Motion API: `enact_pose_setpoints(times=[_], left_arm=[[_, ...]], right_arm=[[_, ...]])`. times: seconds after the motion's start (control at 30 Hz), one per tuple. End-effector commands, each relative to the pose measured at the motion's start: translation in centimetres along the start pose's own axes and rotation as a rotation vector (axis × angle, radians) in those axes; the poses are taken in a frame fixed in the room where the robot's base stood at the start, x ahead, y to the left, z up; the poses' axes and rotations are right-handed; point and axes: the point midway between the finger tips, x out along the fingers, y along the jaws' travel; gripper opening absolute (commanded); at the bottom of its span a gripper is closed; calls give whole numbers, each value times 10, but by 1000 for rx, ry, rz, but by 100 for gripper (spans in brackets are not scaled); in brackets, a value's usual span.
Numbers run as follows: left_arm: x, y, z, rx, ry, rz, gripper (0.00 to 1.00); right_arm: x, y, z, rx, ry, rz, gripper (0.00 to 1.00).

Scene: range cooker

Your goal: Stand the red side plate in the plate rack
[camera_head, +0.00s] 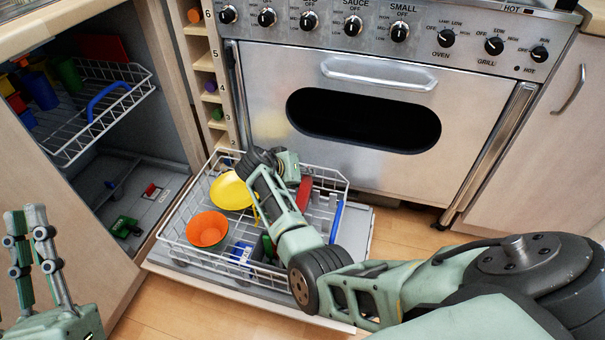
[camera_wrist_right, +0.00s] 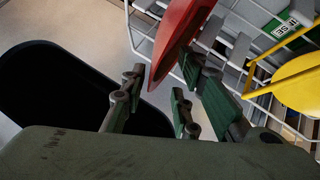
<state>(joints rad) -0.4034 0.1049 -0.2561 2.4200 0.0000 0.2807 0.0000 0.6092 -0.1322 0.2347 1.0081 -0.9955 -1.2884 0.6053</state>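A red plate (camera_wrist_right: 178,40) shows nearly edge-on in the right wrist view, with its lower edge between my right gripper's fingers (camera_wrist_right: 162,85). The fingers stand apart, and I see no clear grip on it. In the head view a narrow red shape (camera_head: 304,193), likely the same plate, stands in the pulled-out white wire rack (camera_head: 340,178). My right gripper (camera_head: 290,166) is just above it, with its fingers mostly hidden. My left gripper (camera_head: 30,232) is open and empty at the lower left.
The rack also holds a yellow dish (camera_head: 231,191), an orange bowl (camera_head: 207,229) and a blue item (camera_head: 337,222). An upper wire rack (camera_head: 140,84) with coloured pieces is inside the cabinet. The cooker front (camera_head: 460,110) stands close behind. Wooden floor is free at right.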

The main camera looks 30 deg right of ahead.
Motion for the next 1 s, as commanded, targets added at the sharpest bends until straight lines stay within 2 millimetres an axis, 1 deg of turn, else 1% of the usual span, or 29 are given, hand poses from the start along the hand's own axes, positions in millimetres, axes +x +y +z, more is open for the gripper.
enact_pose_setpoints(times=[0.07,0.17,0.4,0.5,0.6,0.7,1.0], left_arm=[[-2,0,2,-4,-9,-3,23],[-2,0,2,-3,-8,-3,23],[-1,0,1,-1,-6,-2,23],[-1,0,1,0,-5,-1,23],[-1,0,1,0,-5,-1,23],[-1,0,1,0,-5,-1,23],[-1,0,1,1,-5,-1,23]], right_arm=[[-1,-1,1,-1,-2,-1,28],[-10,-1,0,0,1,-2,28],[-50,-1,0,1,1,-3,28],[-63,-1,0,1,0,-1,28],[-72,0,0,0,1,-1,28],[-75,0,0,-1,0,0,28],[-75,0,0,0,0,1,28]])
